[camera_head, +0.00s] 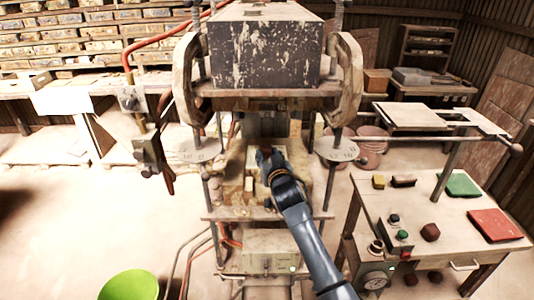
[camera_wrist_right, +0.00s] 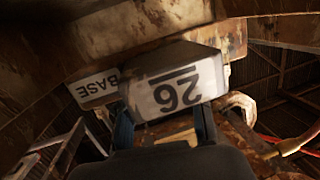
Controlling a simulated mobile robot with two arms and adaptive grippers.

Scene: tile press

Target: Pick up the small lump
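My right arm reaches into the press from the lower right in the head view, and its gripper (camera_head: 265,155) is between the press's lower bed and upper block. In the right wrist view the gripper's two dark blue fingers (camera_wrist_right: 164,122) stand apart. A grey-white block marked "26" (camera_wrist_right: 178,93) shows beyond them, with a plate marked "BASE" (camera_wrist_right: 95,88) behind it. A small pale block (camera_head: 249,184) lies on the bed left of my arm. A pale rounded lump (camera_wrist_right: 238,101) shows right of the fingers. I cannot tell which is the task's lump. My left gripper is not in view.
The press's heavy block (camera_head: 265,55) and posts frame a tight space around my arm. A side table (camera_head: 430,205) at right holds a green tile (camera_head: 462,184), a red tile (camera_head: 495,225) and controls. A green bowl (camera_head: 130,286) stands lower left. Open floor lies left.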

